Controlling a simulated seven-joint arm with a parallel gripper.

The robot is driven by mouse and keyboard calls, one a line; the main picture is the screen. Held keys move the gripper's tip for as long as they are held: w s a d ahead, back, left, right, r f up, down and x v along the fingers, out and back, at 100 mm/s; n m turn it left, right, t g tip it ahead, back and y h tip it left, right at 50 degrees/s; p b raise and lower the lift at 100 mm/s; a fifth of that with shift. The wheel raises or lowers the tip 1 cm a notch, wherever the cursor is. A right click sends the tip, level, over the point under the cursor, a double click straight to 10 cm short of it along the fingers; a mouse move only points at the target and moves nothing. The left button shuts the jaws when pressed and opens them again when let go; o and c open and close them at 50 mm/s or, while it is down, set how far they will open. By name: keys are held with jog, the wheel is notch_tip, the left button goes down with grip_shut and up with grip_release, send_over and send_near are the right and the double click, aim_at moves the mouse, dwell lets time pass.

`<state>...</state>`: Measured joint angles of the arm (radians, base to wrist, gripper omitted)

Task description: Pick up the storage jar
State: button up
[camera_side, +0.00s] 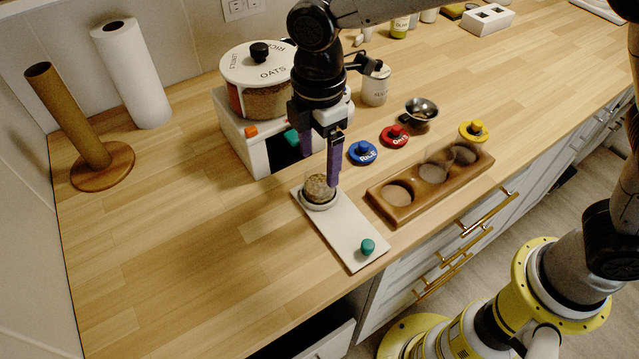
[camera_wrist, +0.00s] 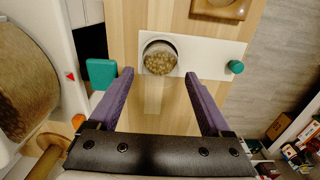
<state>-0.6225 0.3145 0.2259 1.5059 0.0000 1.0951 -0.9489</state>
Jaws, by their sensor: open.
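A small clear storage jar (camera_side: 320,189) filled with brownish grain stands upright in a round seat on a pale board (camera_side: 345,232). In the wrist view the jar (camera_wrist: 160,58) shows from above, just beyond the fingertips and between their lines. My gripper (camera_side: 334,168) points down close above the jar, and its purple fingers partly overlap the jar in the side view. In the wrist view my gripper (camera_wrist: 159,76) is open, with nothing between its fingers. The side view does not clearly show whether a finger touches the jar.
A teal knob (camera_side: 367,246) sits on the board's near end. A white dispenser (camera_side: 240,135) with a round grain container stands behind left. A wooden tray (camera_side: 395,212) with round wells lies to the right, with blue (camera_side: 362,152) and red (camera_side: 394,136) lids behind.

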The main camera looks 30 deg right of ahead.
aim_at(319, 172)
jog(key=shift+f, duration=1.95)
jog(key=shift+r, duration=0.1)
jog(key=c, duration=1.3)
